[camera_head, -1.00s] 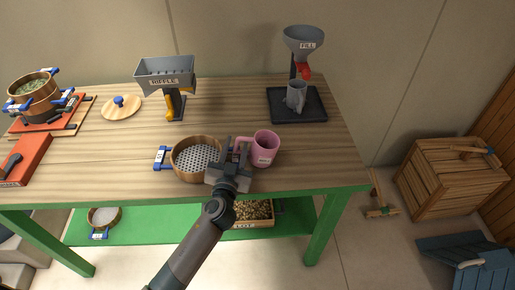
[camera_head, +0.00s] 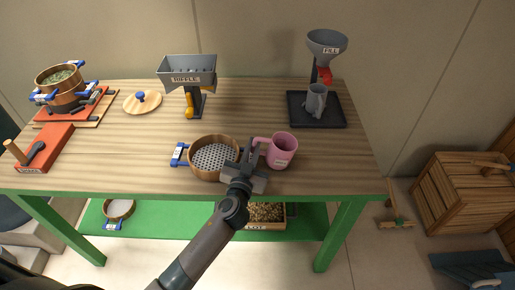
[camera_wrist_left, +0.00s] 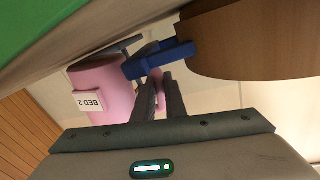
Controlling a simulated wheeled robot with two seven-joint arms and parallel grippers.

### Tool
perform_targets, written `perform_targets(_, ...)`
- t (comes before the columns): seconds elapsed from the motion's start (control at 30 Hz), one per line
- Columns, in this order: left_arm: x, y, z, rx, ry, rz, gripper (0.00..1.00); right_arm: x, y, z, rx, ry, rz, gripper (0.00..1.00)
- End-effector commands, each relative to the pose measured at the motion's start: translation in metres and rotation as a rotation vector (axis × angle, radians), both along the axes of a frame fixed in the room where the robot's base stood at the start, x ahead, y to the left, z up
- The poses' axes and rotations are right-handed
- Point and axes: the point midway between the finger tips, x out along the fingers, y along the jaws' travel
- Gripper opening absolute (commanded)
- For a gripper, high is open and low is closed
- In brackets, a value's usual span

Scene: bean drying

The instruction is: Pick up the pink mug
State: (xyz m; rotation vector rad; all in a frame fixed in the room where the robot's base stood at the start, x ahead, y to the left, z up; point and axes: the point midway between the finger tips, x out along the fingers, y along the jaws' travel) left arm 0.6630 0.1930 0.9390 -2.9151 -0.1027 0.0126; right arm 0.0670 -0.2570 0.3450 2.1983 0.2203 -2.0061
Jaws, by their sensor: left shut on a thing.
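The pink mug (camera_head: 283,151) stands upright near the front right of the table, with a white label on its side. Its handle points left, toward the round sieve. My left gripper (camera_head: 247,158) is at the handle, between the sieve and the mug. In the left wrist view, the mug (camera_wrist_left: 100,88) is at the left with its "BED 2" label. My left fingers (camera_wrist_left: 158,97) are shut on its pink handle, which shows between them. Whether the mug is clear of the tabletop cannot be told. My right gripper is not in view.
A wooden sieve (camera_head: 238,146) with a blue handle sits close left of the mug. A grey jug (camera_head: 315,100) stands on a black tray (camera_head: 338,118) under the funnel (camera_head: 327,46). The riffle box (camera_head: 188,72) is behind. The table is bare right of the mug.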

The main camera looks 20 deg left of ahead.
Motion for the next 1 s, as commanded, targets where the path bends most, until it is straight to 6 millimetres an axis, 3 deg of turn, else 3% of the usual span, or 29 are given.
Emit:
perform_targets(0.3, 0.0, -0.001, 0.04, -0.003, -0.006, -0.002, 0.0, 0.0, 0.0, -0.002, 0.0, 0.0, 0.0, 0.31)
perform_targets(0.7, -0.037, -0.071, 0.082, -0.007, -0.003, -0.003, 0.0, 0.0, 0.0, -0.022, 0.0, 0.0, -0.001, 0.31)
perform_targets(1.0, -0.053, -0.099, 0.103, -0.003, -0.001, 0.0, 0.0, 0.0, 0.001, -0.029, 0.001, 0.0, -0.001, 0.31)
